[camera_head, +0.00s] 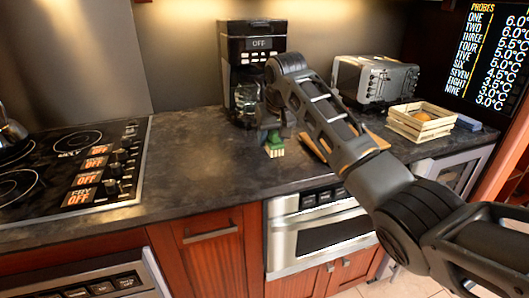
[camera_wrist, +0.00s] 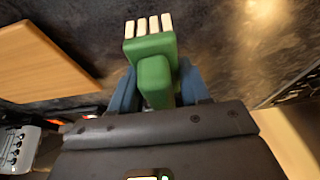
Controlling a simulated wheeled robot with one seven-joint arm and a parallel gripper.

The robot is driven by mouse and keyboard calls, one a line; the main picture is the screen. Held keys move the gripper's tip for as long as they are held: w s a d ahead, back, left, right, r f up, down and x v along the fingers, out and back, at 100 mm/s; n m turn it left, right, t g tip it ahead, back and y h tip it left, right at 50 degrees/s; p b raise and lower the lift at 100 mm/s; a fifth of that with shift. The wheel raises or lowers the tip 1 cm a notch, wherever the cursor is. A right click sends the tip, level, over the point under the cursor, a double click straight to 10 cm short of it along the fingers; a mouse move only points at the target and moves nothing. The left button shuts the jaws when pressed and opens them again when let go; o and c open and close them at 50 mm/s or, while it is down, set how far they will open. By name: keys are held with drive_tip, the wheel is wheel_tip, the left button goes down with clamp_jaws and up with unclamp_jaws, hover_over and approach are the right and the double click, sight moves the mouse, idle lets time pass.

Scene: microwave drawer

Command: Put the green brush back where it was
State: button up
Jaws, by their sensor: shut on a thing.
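The green brush (camera_wrist: 151,47) has a green body and handle with several cream bristle blocks at its end. In the wrist view my gripper (camera_wrist: 154,88) is shut on its handle, with a blue finger on each side. In the head view the brush (camera_head: 274,147) shows at or just above the dark counter (camera_head: 195,160), bristles toward the front, in front of the coffee maker. My gripper (camera_head: 270,134) is mostly hidden there by my arm. I cannot tell whether the brush touches the counter.
A coffee maker (camera_head: 252,50) stands behind the brush. A wooden board (camera_head: 314,148) lies to the right, partly behind my arm. A toaster (camera_head: 375,80) and a wooden crate (camera_head: 421,123) are farther right. The stove (camera_head: 75,165) is left. The counter between stove and brush is clear.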

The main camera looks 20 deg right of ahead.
sight(265, 165)
drive_tip(key=shift+w+a+f, duration=0.1)
drive_tip(key=shift+a+f, duration=0.6)
drive_tip(key=shift+a, duration=0.25)
drive_tip(key=shift+f+p, duration=0.35)
drive_tip(key=shift+f, duration=1.55)
drive_tip(key=shift+f, duration=0.1)
drive_tip(key=o, duration=1)
drive_tip(key=v, duration=1.2)
